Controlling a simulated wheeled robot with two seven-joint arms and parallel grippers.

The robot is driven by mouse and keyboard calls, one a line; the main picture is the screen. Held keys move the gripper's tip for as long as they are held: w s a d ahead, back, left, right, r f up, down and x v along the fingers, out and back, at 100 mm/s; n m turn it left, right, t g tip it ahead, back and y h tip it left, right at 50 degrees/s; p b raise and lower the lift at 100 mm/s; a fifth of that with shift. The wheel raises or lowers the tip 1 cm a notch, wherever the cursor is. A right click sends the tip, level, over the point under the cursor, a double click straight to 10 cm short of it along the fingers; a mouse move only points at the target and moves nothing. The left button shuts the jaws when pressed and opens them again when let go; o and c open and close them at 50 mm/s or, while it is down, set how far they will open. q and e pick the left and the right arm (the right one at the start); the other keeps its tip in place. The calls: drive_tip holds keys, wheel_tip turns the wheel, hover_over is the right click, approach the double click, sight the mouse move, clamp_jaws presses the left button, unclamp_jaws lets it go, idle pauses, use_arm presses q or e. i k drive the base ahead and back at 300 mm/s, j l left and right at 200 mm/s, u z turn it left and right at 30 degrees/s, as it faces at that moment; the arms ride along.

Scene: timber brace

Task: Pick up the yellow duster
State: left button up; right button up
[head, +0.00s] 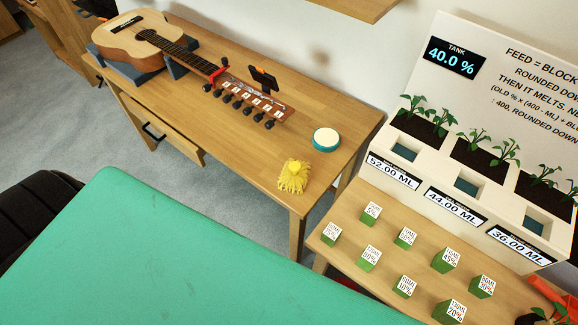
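The yellow duster (294,177) lies on the wooden desk (245,147), near its front right corner. It looks fluffy, with a rounded knob on top and a fringed lower edge. Nothing covers it, and nothing touches it from above. Neither of my grippers can be made out in the head view.
A guitar (128,40) rests on a dark stand on the desk. A round teal-and-white tin (326,140) sits behind the duster. A green surface (150,250) fills the lower left. Several green blocks (367,259) stand on a right-hand table before a planter panel (460,120).

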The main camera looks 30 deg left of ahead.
sight(295, 176)
drive_tip(key=u, duration=1.4)
drive_tip(key=k+j+u, duration=0.15)
drive_tip(key=k+u, duration=0.35)
drive_tip(key=k, duration=0.4)
